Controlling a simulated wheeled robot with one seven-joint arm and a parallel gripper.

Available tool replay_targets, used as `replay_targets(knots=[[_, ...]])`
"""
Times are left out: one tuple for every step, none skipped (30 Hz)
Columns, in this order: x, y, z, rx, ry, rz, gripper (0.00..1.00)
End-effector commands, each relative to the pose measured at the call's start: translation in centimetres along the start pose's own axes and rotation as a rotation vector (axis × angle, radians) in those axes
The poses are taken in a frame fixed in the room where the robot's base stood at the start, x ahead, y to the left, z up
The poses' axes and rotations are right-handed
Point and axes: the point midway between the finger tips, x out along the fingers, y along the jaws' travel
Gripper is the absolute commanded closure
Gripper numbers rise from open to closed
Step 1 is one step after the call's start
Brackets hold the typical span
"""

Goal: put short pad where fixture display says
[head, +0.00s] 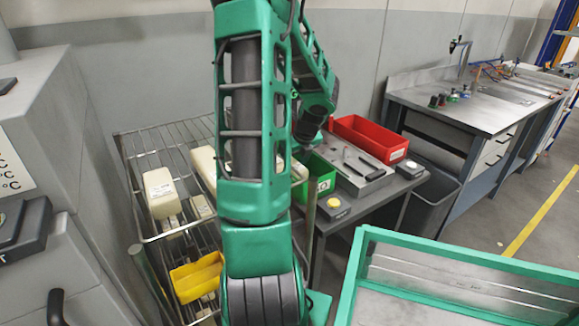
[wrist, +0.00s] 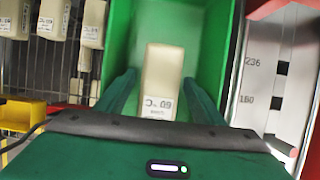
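A narrow gap shows beside the pad, so the fingers look open. In the head view the green bin (head: 325,176) stands at the table's left end; my arm hides the gripper and pad. The grey fixture (head: 350,165) is right of it. I cannot read any display.
A wire rack (head: 140,150) at left holds several cream pads (head: 160,188) and a yellow bin (head: 197,277). A red bin (head: 368,138) stands behind the fixture. A box with a yellow button (head: 334,204) sits at the table's front. A green-framed cart (head: 450,262) is nearer.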

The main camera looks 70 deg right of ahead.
Motion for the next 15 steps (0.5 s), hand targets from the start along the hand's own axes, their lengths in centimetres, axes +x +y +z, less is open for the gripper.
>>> replay_targets(knots=[[0.0, 0.0, 0.0, 0.0, 0.0, 0.0, 0.38], [0.0, 0.0, 0.0, 0.0, 0.0, 0.0, 0.38], [-0.1, 0.0, 0.1, 0.0, 0.0, 0.0, 0.38], [-0.2, 0.0, 0.1, 0.0, -0.001, 0.0, 0.38], [-0.4, 0.0, 0.1, 0.0, -0.001, -0.001, 0.38], [-0.7, -0.1, 0.1, 0.0, -0.002, -0.002, 0.38], [-1.0, -0.1, 0.2, 0.0, -0.003, -0.002, 0.38], [-1.4, -0.1, 0.2, 0.0, -0.003, -0.003, 0.38], [-1.9, -0.1, 0.2, 0.0, -0.003, -0.002, 0.38], [-2.4, -0.1, 0.2, 0.0, -0.004, -0.003, 0.38], [-2.9, -0.1, 0.2, 0.0, -0.005, -0.003, 0.38], [-3.7, -0.1, 0.2, 0.0, -0.004, -0.003, 0.38], [-4.3, -0.1, 0.2, 0.0, -0.006, -0.004, 0.38], [-4.9, -0.1, 0.2, 0.0, -0.005, -0.003, 0.38], [-5.7, -0.1, 0.2, 0.0, -0.006, -0.003, 0.38]])
